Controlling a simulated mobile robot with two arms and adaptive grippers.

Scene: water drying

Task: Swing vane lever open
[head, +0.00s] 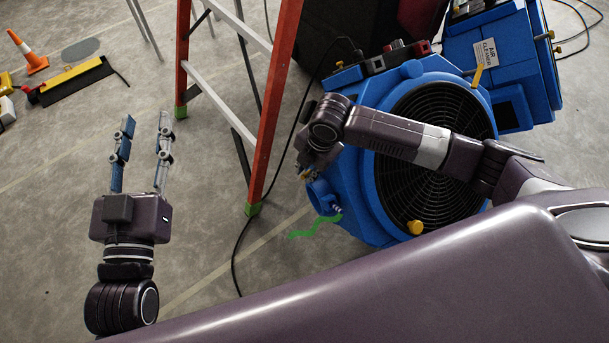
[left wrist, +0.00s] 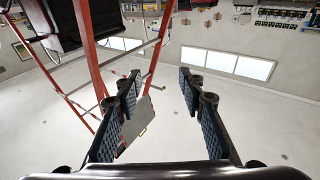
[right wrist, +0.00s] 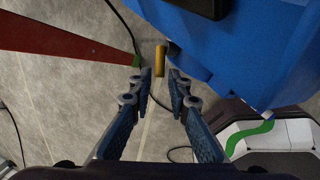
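The blue blower (head: 362,215) stands at centre right in the head view, with a round black grille. In the right wrist view its blue housing (right wrist: 255,55) fills the upper right. A short yellow handle (right wrist: 160,60), probably the vane lever, shows beside the housing, just beyond my right fingertips. My right gripper (right wrist: 160,78) is open, with the handle in line with the gap; contact does not show. In the head view my right arm partly hides that side of the blower. My left gripper (head: 146,121) is open and empty over the floor; its open fingers (left wrist: 160,77) also show in the left wrist view.
An orange stepladder (head: 277,95) stands between my left gripper and the blower. A blue air cleaner (head: 505,70) is behind the blower. A black cable (head: 240,240) crosses the floor. A green wavy strip (head: 316,228) shows by the blower.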

